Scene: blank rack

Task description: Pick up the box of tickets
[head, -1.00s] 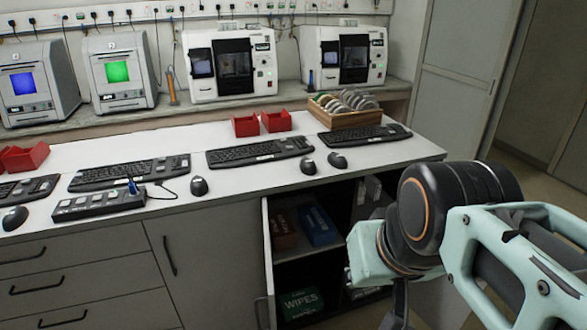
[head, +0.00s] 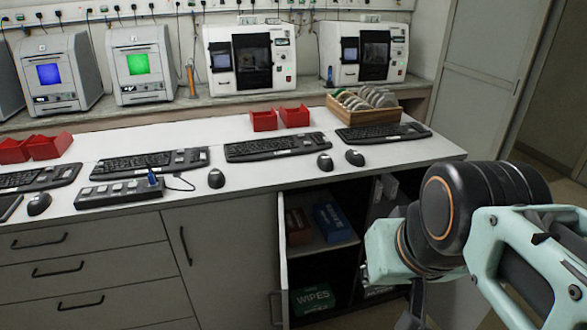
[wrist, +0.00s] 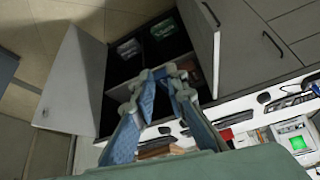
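No box with a readable tickets label shows. In the head view an open cupboard under the counter holds a dark red-brown box (head: 298,227) and a blue box (head: 335,220) on its shelf (head: 322,248); their labels are too small to read. A green box marked WIPES (head: 312,298) sits below.
Open cupboard doors (wrist: 74,80) flank the opening. The counter (head: 250,178) above carries keyboards, mice, red bins (head: 279,118) and a wooden rack of discs (head: 377,117). Machines stand on the ledge behind. Bare floor lies to the right.

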